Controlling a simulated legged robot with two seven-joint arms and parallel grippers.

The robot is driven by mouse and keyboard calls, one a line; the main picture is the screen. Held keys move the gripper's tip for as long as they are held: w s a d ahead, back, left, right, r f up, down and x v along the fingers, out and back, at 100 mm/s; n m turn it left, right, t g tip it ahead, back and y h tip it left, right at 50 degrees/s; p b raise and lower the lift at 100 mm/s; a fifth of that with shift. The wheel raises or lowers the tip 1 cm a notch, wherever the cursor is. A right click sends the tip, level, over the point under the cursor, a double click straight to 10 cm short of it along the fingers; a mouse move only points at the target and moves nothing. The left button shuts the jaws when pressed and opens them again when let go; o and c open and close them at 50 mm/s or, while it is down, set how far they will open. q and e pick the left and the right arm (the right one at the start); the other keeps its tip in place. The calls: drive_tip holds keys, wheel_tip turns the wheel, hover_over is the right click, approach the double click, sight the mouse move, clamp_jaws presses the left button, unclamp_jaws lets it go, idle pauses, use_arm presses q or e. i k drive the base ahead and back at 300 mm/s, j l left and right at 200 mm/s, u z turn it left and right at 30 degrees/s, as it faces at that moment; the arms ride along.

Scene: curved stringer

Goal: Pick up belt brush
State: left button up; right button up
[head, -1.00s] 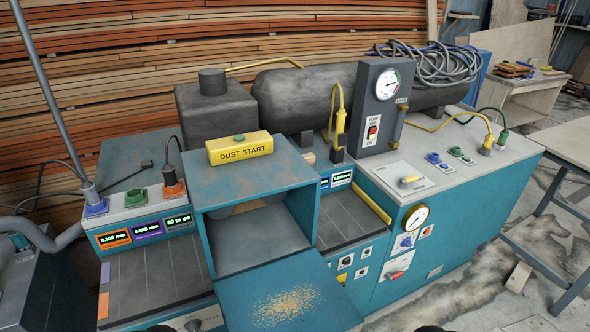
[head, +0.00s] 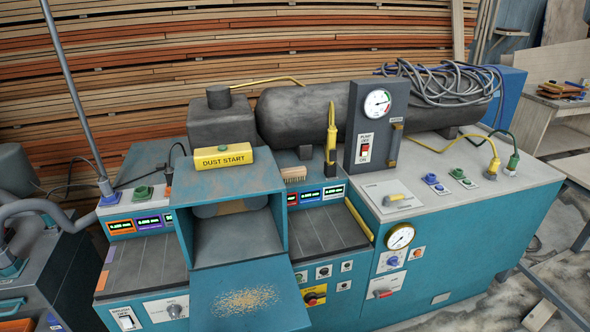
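A small brush with a tan wooden body and dark bristles (head: 295,174) is on the teal machine, just right of the yellow box marked DUST START (head: 223,157). It sits behind the small lit displays (head: 315,195), beside the hood's upper right edge. I take it to be the belt brush. Neither of my grippers is in view.
The hood (head: 240,238) with its lowered front flap (head: 248,300), holding sawdust, stands in front. A yellow-handled tool (head: 331,140) stands upright right of the brush. A gauge panel (head: 376,125) and dark tank (head: 300,112) are behind. Grey belt surfaces (head: 331,228) are bare.

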sight(290, 175)
drive_tip(key=i, duration=0.35)
drive_tip(key=i+l, duration=0.25)
drive_tip(key=l, duration=0.15)
drive_tip(key=i+l, duration=0.2)
drive_tip(key=l, duration=0.25)
drive_tip(key=i+l, duration=0.25)
drive_tip(key=l, duration=0.15)
